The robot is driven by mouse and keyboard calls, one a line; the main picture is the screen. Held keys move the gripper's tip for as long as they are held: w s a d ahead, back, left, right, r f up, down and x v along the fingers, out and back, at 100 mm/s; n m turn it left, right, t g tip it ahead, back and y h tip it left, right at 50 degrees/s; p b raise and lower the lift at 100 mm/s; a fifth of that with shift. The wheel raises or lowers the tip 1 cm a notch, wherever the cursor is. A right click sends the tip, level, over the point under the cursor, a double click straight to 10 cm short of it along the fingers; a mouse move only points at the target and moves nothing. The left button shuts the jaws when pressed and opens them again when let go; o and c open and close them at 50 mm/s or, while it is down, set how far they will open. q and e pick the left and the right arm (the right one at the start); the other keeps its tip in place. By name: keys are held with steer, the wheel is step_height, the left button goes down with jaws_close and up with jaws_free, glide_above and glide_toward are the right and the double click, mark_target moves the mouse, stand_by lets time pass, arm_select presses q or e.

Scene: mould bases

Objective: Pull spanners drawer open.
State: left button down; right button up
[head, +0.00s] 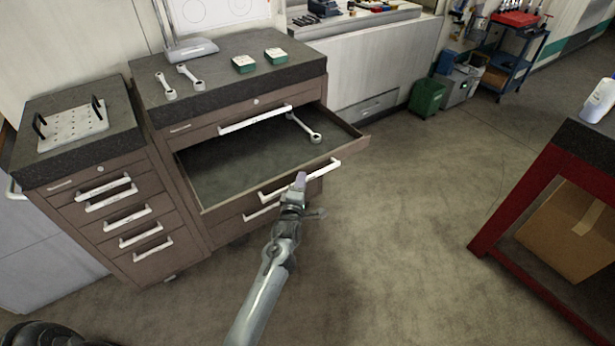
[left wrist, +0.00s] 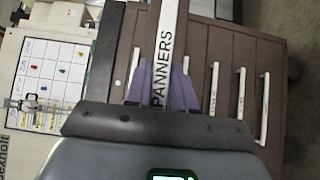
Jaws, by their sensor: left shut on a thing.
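The spanners drawer (head: 240,172) stands pulled out from the brown cabinet, with a dark liner inside. One spanner (head: 303,128) lies in it near the right back. Its white handle (head: 325,170) runs along the drawer front. The handle, lettered "SPANNERS" (left wrist: 165,70), also shows in the left wrist view. My left gripper (head: 299,182) is at the handle. Its purple fingers (left wrist: 165,95) lie on both sides of the handle and are shut on it. My right gripper is not in view.
Two spanners (head: 178,82) and two green boxes (head: 260,60) lie on the cabinet top. A second drawer cabinet (head: 105,165) stands at the left. A red-framed bench (head: 510,205) stands at the right. The floor (head: 400,190) between is clear.

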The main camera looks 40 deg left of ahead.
arm_select(q)
steer(key=shift+s+d, duration=0.1)
steer(key=shift+d, duration=0.35)
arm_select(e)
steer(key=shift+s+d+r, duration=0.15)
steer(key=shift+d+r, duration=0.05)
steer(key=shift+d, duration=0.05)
arm_select(q)
steer(key=c, duration=1)
jaws_free()
steer(key=shift+c, duration=0.2)
steer(key=shift+s, duration=0.1)
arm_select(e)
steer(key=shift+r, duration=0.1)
